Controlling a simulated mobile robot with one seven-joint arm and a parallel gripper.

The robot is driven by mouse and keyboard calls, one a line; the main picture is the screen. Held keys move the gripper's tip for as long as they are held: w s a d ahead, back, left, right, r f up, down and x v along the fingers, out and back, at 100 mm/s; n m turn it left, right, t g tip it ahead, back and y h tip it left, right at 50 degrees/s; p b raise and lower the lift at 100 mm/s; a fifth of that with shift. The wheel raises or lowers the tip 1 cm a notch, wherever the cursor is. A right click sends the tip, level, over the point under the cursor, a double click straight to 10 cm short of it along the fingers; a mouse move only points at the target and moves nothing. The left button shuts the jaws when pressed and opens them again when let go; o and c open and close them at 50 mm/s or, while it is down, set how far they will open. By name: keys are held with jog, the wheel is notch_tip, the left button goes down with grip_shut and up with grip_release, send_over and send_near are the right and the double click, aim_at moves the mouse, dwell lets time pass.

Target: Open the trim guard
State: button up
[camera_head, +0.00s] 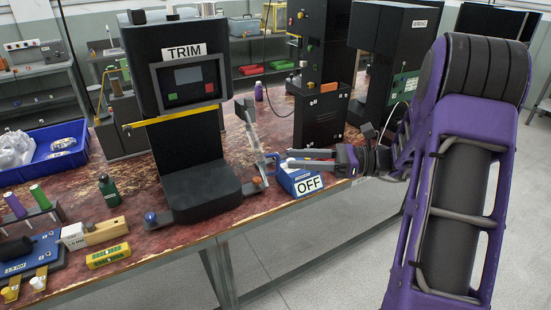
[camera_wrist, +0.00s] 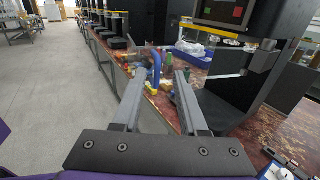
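The trim machine (camera_head: 185,90) is a tall black unit with a TRIM sign (camera_head: 185,52) and a small screen. A yellow bar (camera_head: 170,117) crosses its front, and also shows in the wrist view (camera_wrist: 210,31). I cannot clearly make out the guard panel; a grey arm (camera_head: 249,122) stands at the machine's right side. My gripper (camera_head: 284,160) reaches in from the right, beside this arm. In the wrist view my gripper (camera_wrist: 160,75) is open, its fingers apart. A blue curved handle (camera_wrist: 156,70) shows between the fingertips; I cannot tell whether they touch it.
A blue box with an OFF label (camera_head: 308,185) sits just below my gripper. A green bottle (camera_head: 109,190), a yellow block (camera_head: 108,255) and a blue bin (camera_head: 45,152) stand on the bench at left. Another black machine (camera_head: 320,70) stands behind. The floor in front is clear.

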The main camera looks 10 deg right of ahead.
jog(key=v, duration=0.9)
jog(key=shift+c, duration=0.2)
